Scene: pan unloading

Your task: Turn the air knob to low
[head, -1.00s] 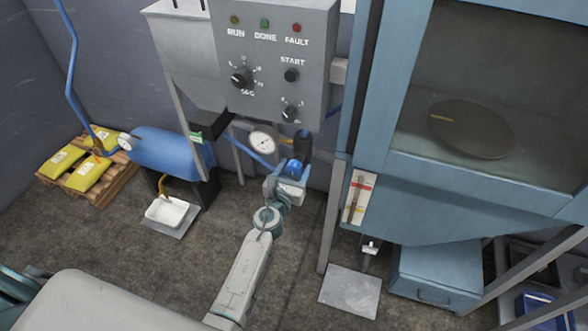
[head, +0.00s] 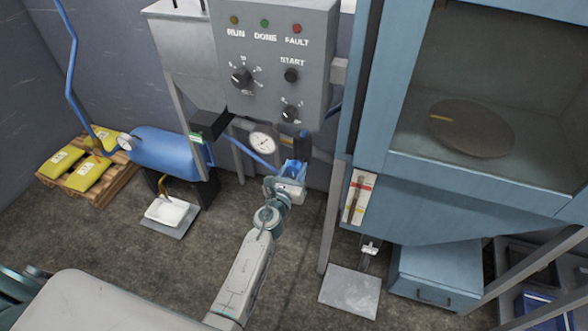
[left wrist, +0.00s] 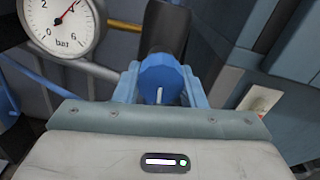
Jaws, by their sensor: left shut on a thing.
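The air knob (left wrist: 160,78) is a round blue knob with a white mark, seen in the left wrist view on a dark regulator body. The mark points toward the camera, straight down in that picture. My left gripper (head: 294,168) is shut on the knob, with a blue finger on each side of it; in the left wrist view it shows as two fingers (left wrist: 160,88). In the head view the fingers mostly hide the knob. A white pressure gauge (head: 263,142) is just left of it; it also shows in the left wrist view (left wrist: 62,20). My right gripper is not in view.
A grey control panel (head: 270,60) with lamps and black dials hangs just above the gripper. A blue cabinet (head: 450,185) with a glass window stands close on the right. A blue tank (head: 165,152) is at left. Open floor lies below.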

